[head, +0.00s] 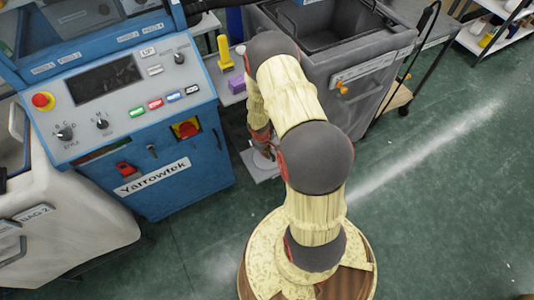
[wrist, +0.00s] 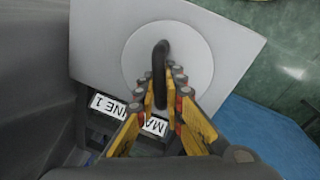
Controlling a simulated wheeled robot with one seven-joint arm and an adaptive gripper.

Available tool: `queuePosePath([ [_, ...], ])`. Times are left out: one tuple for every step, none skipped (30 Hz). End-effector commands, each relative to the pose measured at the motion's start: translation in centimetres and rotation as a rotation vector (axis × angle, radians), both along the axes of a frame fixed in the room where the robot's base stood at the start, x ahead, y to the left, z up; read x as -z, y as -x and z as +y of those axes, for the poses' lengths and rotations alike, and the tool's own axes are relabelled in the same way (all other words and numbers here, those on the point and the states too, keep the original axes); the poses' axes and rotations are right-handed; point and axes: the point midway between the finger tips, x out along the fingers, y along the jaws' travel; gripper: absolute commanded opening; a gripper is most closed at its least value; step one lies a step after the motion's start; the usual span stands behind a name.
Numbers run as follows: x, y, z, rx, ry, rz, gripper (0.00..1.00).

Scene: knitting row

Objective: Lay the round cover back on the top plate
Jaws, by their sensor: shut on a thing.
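The round cover (wrist: 190,45) is a light grey disc with a black bent handle (wrist: 160,58) standing up from it. My gripper (wrist: 163,95) has its yellow fingers shut on this handle. The pale top plate (wrist: 100,45) lies behind the disc in the wrist view, and the disc appears within its outline. I cannot tell whether the cover touches the plate or hangs just above it. In the head view the plate (head: 262,174) shows low beside the blue machine, and my arm hides most of the cover and gripper.
The blue Yarrowtek machine (head: 160,175) stands left of the plate. A grey bin (head: 350,75) stands behind and right. A yellow object (head: 224,55) and a purple block (head: 236,84) sit on a shelf between them. A label (wrist: 128,112) shows beside the plate. Green floor (head: 450,190) is open at right.

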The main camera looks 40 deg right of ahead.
Motion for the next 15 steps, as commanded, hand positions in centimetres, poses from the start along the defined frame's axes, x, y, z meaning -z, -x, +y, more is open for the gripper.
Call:
queuePosePath([
  [-0.21,-0.09,-0.04,0.000,0.001,-0.002,0.00],
  [-0.23,-0.09,-0.04,0.000,0.001,-0.001,0.00],
  [-0.25,-0.09,-0.03,0.000,0.001,-0.001,0.00],
  [-0.24,-0.08,-0.03,0.000,0.001,-0.001,0.00],
  [-0.21,-0.08,-0.03,0.000,0.001,-0.001,0.00],
  [-0.11,-0.08,-0.03,0.000,0.001,-0.001,0.00],
  [0.00,-0.06,-0.02,0.000,0.001,-0.001,0.00],
  [0.11,-0.06,-0.02,0.000,0.001,-0.001,0.00],
  [0.18,-0.01,0.01,0.000,0.000,0.000,0.10],
  [0.10,-0.01,0.00,0.000,0.000,0.000,0.12],
  [0.08,-0.01,0.01,0.000,0.000,0.000,0.14],
  [0.07,-0.01,0.01,0.000,0.000,-0.001,0.16],
  [0.06,-0.02,0.01,0.000,0.000,-0.001,0.18],
  [0.06,-0.02,0.01,0.000,0.000,-0.001,0.20],
  [0.06,-0.02,0.00,0.000,0.000,-0.001,0.22],
])
